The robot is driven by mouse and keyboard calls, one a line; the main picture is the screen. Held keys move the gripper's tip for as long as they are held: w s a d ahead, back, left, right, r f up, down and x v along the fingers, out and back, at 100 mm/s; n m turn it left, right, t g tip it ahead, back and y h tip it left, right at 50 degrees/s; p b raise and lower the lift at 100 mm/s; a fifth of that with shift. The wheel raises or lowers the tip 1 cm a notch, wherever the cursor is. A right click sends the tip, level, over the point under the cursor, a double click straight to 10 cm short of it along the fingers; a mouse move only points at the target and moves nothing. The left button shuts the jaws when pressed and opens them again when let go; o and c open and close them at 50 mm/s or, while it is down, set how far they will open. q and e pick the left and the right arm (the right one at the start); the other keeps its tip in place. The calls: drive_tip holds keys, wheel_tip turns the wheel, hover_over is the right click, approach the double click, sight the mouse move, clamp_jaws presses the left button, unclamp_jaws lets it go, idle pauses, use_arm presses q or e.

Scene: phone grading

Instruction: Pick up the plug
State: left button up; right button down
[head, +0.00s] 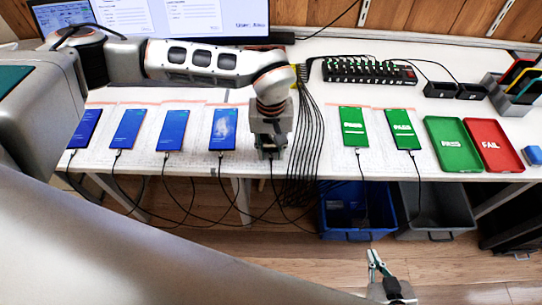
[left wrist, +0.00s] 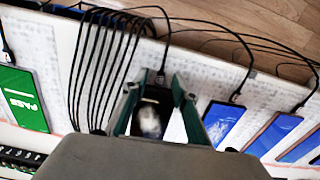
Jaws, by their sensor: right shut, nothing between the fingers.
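My left gripper (head: 270,154) hangs over the front of the table, above a dark-screened phone. In the left wrist view my left gripper (left wrist: 155,88) is open, its green-grey fingers on either side of the phone (left wrist: 150,117). A plug (left wrist: 160,79) with a black cable sits at the phone's end, between the fingertips. I see no finger touching the plug. The head view hides most of this phone behind the gripper. My right gripper (head: 373,258) is shut and empty, low in front of the table, away from the phones.
Blue-screened phones (head: 172,131) lie left of my left gripper, and green-screened phones (head: 354,127) lie right, with cables attached. A bundle of black cables (head: 307,130) runs close beside the gripper. Green (head: 430,122) and red (head: 488,126) trays lie right. Blue (head: 338,229) and grey (head: 408,224) bins stand below.

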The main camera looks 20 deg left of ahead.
sight(271, 156)
use_arm(q)
drive_tip(key=shift+f, duration=0.2)
idle(0.4)
clamp_jaws()
drive_tip(key=shift+r, duration=0.1)
wheel_tip(271, 156, up, 20)
drive_tip(key=shift+r+p, duration=0.15)
drive_tip(key=shift+p, duration=0.25)
